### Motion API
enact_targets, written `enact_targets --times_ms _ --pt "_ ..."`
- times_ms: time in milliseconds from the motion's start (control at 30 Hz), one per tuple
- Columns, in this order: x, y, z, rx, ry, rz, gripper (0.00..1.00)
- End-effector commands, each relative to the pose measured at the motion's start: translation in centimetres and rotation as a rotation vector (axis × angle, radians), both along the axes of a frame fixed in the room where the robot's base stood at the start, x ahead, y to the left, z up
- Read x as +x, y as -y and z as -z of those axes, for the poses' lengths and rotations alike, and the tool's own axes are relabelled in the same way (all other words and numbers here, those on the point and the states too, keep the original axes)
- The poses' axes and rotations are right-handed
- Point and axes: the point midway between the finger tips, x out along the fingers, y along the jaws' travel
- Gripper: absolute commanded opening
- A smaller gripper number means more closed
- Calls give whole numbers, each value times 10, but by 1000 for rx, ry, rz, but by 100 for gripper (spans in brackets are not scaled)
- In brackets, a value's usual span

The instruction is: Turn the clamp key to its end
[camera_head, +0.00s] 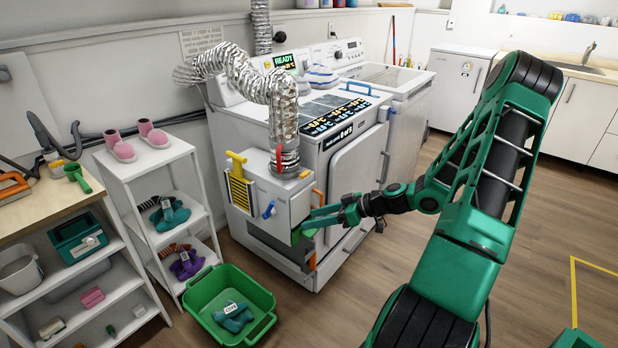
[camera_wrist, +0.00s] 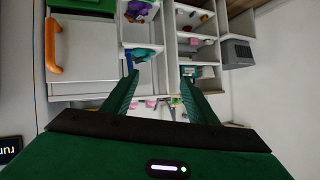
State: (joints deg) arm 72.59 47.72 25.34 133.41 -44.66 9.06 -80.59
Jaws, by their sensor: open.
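A silver flexible duct (camera_head: 283,110) comes down onto a white box (camera_head: 268,190) at the front corner of the dryer. A band with a small red part (camera_head: 279,158) circles the duct's lower end; I take this for the clamp and its key, but it is too small to tell how far it is turned. My gripper (camera_head: 312,218) is beside the box's right side, low and apart from the red part. In the wrist view my gripper (camera_wrist: 158,85) is open, with nothing between the fingers. The clamp key cannot be made out there.
The box carries a yellow handle (camera_head: 237,165), a blue lever (camera_head: 268,209) and an orange handle (camera_head: 317,197), which also shows in the wrist view (camera_wrist: 52,48). A green bin (camera_head: 205,303) stands on the floor. White shelves (camera_head: 120,185) are left.

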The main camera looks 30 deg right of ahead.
Motion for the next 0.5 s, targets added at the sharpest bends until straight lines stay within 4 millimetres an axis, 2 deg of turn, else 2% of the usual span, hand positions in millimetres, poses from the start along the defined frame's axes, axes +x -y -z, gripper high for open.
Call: enact_targets --times_ms 200,400,500 --pt "33 50 -23 66 301 173 53" --pt "44 93 -42 72 470 313 53" --pt "45 104 -47 70 507 348 53"
